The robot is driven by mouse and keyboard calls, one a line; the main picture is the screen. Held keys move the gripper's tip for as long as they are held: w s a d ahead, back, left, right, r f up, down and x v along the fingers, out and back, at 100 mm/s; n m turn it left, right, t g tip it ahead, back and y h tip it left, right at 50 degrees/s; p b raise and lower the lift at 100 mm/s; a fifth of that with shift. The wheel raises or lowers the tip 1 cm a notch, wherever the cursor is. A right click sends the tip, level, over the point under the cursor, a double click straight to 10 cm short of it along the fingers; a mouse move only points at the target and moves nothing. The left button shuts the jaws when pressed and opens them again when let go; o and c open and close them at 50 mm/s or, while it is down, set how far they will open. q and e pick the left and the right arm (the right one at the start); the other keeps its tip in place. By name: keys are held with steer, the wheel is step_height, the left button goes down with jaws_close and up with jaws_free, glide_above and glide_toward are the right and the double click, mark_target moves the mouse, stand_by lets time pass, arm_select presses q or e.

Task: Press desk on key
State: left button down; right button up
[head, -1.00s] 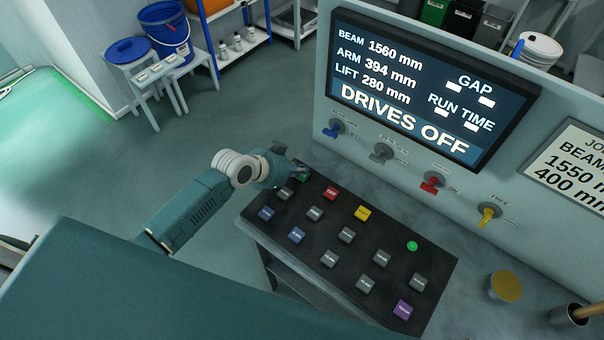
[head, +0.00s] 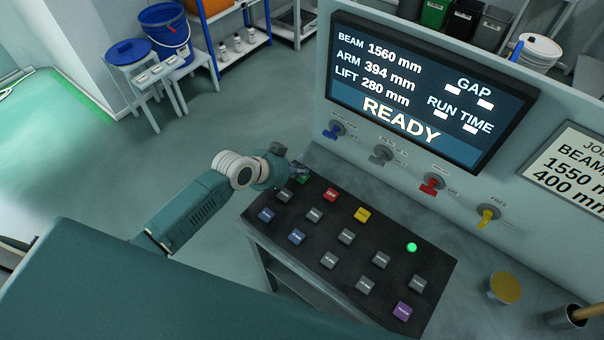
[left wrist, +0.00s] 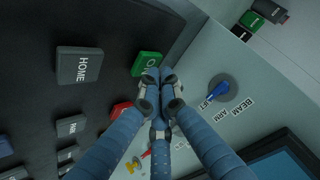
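The green ON key (head: 303,180) is at the far left corner of the dark key desk (head: 330,220), partly hidden by my left gripper (head: 297,168). In the left wrist view the ON key (left wrist: 146,64) shows beside the closed fingertips of my left gripper (left wrist: 160,78), which cover part of it. The fingers are together with nothing seen between them. They are at the key's edge; I cannot tell for sure whether they touch it. The screen (head: 425,90) reads READY, and a green lamp (head: 411,247) is lit on the desk. My right gripper is not in view.
Close to the ON key are a red key (head: 330,195), a grey HOME key (left wrist: 80,65) and a yellow key (head: 362,215). The upright panel behind carries a blue switch (head: 334,130), a red one (head: 431,185) and a yellow one (head: 487,215).

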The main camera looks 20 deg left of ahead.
arm_select(q)
steer(key=shift+r, duration=0.5)
steer(key=shift+r, duration=0.1)
step_height(320, 180, up, 5)
steer(key=p, duration=0.5)
stand_by(0.6)
